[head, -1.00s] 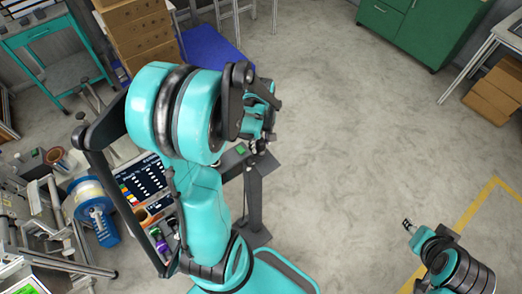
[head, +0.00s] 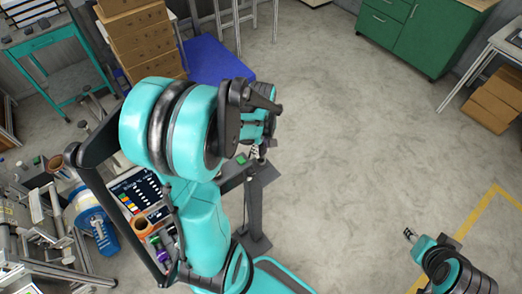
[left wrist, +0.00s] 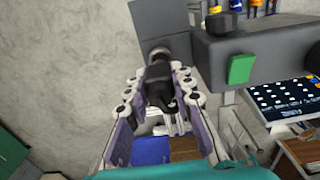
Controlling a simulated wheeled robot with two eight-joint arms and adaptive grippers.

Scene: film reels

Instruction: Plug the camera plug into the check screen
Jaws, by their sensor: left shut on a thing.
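My left gripper (left wrist: 160,80) is shut on a black plug (left wrist: 161,88), which sits between its purple-padded fingers. The far end of the plug points at a grey block (left wrist: 162,20) of a grey device with a green square (left wrist: 241,68), which looks like the check screen. The plug's end overlaps the block; I cannot tell whether it is seated. In the head view the green square (head: 241,158) shows on a dark stand, and my left gripper (head: 258,150) is at its right end, mostly hidden. My right gripper (head: 409,233) is far off at lower right, too small to read.
A panel with colour patches (head: 137,193) is behind my left arm. A blue reel (head: 98,228) and metal gear crowd the left. Cardboard boxes (head: 137,40) and a blue mat (head: 215,62) lie behind. A green cabinet (head: 425,40) stands at back right. The middle floor is clear.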

